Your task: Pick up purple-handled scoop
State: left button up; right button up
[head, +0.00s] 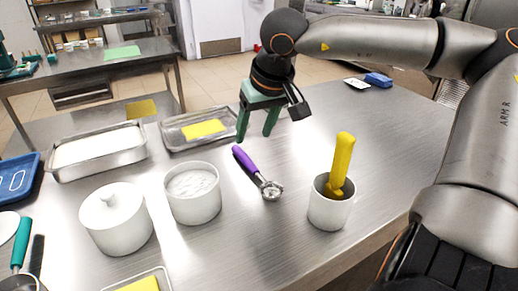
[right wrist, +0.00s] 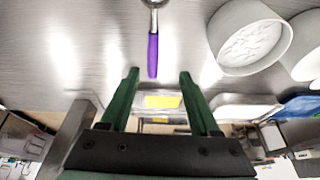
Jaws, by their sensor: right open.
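The purple-handled scoop (head: 258,172) lies flat on the steel table, its purple handle toward the back and its metal bowl toward the front right. In the right wrist view the scoop (right wrist: 153,54) shows its handle end just beyond and between the fingertips, with part of its metal head cut off by the top edge. My right gripper (head: 257,138) is open and empty, just behind the handle's end and above the table. Its green fingers also show in the right wrist view (right wrist: 158,76). My left gripper does not show.
A white tub of white contents (head: 194,205) and a lidded white pot (head: 116,232) stand left of the scoop. A white cup (head: 328,212) with a yellow-handled tool (head: 342,160) stands right. Metal trays (head: 172,143) lie behind. Bare table surrounds the scoop.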

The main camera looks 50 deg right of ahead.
aim_at(248, 160)
jog(key=x, duration=0.4)
jog(key=d+b+x, duration=0.1)
jog(key=x, duration=0.7)
jog(key=shift+w+d+b, duration=0.25)
jog(key=shift+d+b, duration=0.05)
jog(key=shift+b, duration=0.05)
grip_shut()
jog(key=shift+r, duration=0.1)
